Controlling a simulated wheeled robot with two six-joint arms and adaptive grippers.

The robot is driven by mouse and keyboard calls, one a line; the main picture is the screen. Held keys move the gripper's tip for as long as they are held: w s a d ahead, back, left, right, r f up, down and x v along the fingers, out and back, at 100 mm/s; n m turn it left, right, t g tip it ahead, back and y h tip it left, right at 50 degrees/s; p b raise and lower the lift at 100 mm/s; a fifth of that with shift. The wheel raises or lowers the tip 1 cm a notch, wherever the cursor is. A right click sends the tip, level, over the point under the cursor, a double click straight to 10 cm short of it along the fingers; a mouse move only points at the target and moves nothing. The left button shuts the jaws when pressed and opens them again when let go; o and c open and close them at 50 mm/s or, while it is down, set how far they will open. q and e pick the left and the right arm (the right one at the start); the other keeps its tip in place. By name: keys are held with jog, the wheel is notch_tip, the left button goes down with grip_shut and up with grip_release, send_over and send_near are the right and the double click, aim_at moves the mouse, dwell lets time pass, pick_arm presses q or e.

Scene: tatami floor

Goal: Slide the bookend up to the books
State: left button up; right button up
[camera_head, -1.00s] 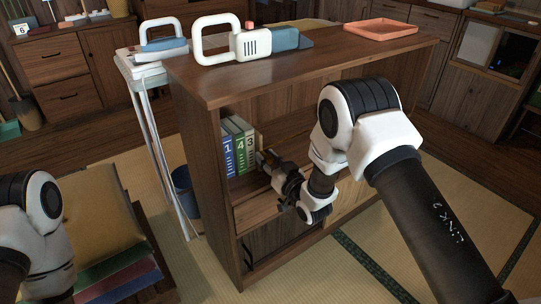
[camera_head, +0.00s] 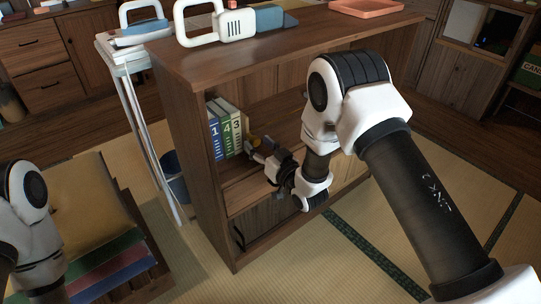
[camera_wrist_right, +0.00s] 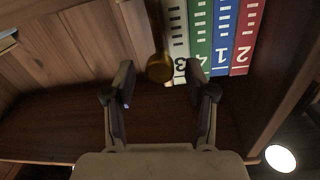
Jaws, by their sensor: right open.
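The books stand upright in a row at the left end of the open shelf, with blue, green and white spines (camera_head: 225,130). My right gripper (camera_head: 258,158) reaches into the shelf. Its fingers (camera_wrist_right: 160,84) are open, with the bookend's rounded end just beyond and between the tips. My left gripper is out of view.
The wooden shelf unit (camera_head: 185,110) has a top board above my right wrist and a side wall beyond the books. On top are a white-handled case (camera_head: 235,25) and a pink tray (camera_head: 367,8). The shelf right of my gripper looks clear.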

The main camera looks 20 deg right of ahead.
jog(key=v, duration=0.9)
jog(key=shift+s+f, duration=0.1)
jog(key=shift+s, duration=0.05)
jog(key=s+d+f+m+g+h, duration=0.1)
jog(key=s+d+f+g+h, duration=0.15)
jog(key=s+f+g, duration=1.1)
jog(key=s+d+f+m+g+h, duration=0.1)
jog(key=s+f+g, duration=0.1)
jog(key=s+f, duration=0.5)
jog(key=s+d+f+g+h, duration=0.15)
jog(key=s+f, duration=0.25)
jog(key=s, duration=0.8)
notch_tip(320, 180, up, 28)
jog(key=p, duration=2.7)
jog(key=shift+s+p, duration=0.2)
jog(key=shift+p, duration=0.2)
jog(key=shift+d, duration=0.1)
